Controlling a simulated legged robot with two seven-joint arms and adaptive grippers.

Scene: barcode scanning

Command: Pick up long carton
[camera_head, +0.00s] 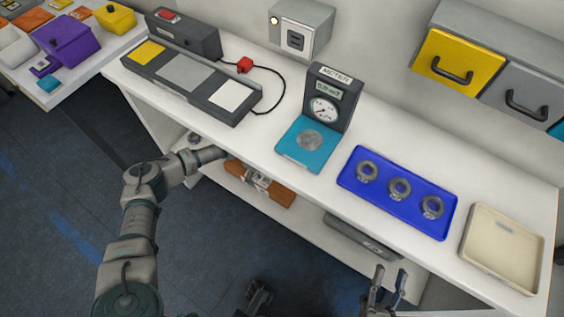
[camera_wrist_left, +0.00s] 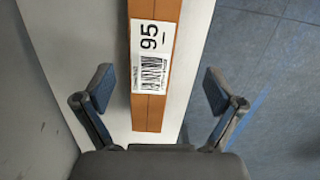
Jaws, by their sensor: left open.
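The long carton (camera_head: 278,195) is orange-brown and lies on the lower shelf, under the worktop. In the left wrist view the carton (camera_wrist_left: 148,116) runs lengthwise up the picture and bears a white barcode label (camera_wrist_left: 152,56) marked 95. My left gripper (camera_head: 255,181) reaches beneath the worktop edge to the carton. In the left wrist view its open fingers (camera_wrist_left: 158,90) stand on either side of the carton's near end, with gaps on both sides. My right gripper (camera_head: 389,272) is at the lower right in front of the shelf, fingers apart and empty.
The worktop edge (camera_head: 230,146) overhangs the shelf. Above are a three-pad station (camera_head: 185,72), a meter (camera_head: 325,110), a blue tray (camera_head: 385,213) with ring parts and a beige tray (camera_head: 505,250). A dark flat object (camera_head: 362,238) lies further right on the shelf.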

